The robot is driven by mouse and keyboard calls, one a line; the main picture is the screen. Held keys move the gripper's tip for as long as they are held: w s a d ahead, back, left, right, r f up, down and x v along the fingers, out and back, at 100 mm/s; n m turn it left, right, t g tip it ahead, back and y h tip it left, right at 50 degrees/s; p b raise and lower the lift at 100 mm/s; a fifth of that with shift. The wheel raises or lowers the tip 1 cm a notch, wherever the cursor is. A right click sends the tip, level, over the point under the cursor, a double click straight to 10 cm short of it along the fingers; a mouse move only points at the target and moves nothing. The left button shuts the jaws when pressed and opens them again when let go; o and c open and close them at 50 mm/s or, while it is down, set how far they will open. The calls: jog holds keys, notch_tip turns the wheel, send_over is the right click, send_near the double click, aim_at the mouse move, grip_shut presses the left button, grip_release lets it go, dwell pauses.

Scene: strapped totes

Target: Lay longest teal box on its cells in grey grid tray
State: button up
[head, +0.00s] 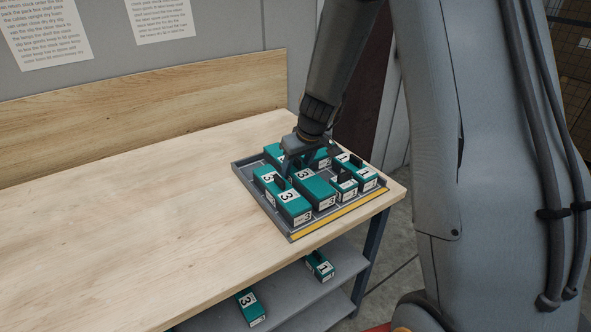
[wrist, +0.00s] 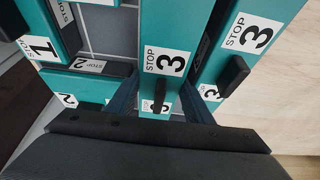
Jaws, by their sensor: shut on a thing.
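The grey grid tray (head: 260,205) lies at the right end of the bench, with a yellow strip along its front edge. My gripper (head: 297,163) is over it, pointing down. In the wrist view the fingers (wrist: 160,100) are shut on a long teal box marked 3 (wrist: 181,22), by its dark handle end. This box also shows in the head view (head: 318,189), in or just over the tray between other boxes. I cannot tell whether it rests on the floor. Another teal box marked 3 (wrist: 226,52) is close beside it at right in the wrist view.
Other teal boxes fill much of the tray, including one marked 2 (wrist: 75,86) and one marked 1 (wrist: 57,28). Two more teal boxes lie on the lower shelf, marked 3 (head: 247,305) and 1 (head: 319,265). The bench top (head: 120,230) left of the tray is clear.

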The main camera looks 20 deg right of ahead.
jog(key=shift+f, duration=0.3)
jog(key=shift+f, duration=0.15)
jog(key=o, duration=1.2)
jog(key=b+v, duration=0.1)
jog(key=v, duration=1.1)
jog(key=shift+b, duration=0.3)
jog(key=shift+s, duration=0.25)
jog(key=s+f+m+g, duration=0.1)
jog(key=s+f, duration=0.1)
jog(key=s, duration=0.4)
jog(key=s+a+f+m+g+h, duration=0.1)
jog(key=s+f, duration=0.1)
jog(key=s, duration=0.5)
jog(key=s+f+m+g, duration=0.1)
jog(key=s+f, duration=0.1)
jog(key=s, duration=0.5)
jog(key=shift+s+a+f+m, duration=0.2)
jog(key=shift+a+f+m, duration=0.05)
jog(key=shift+a+m, duration=0.05)
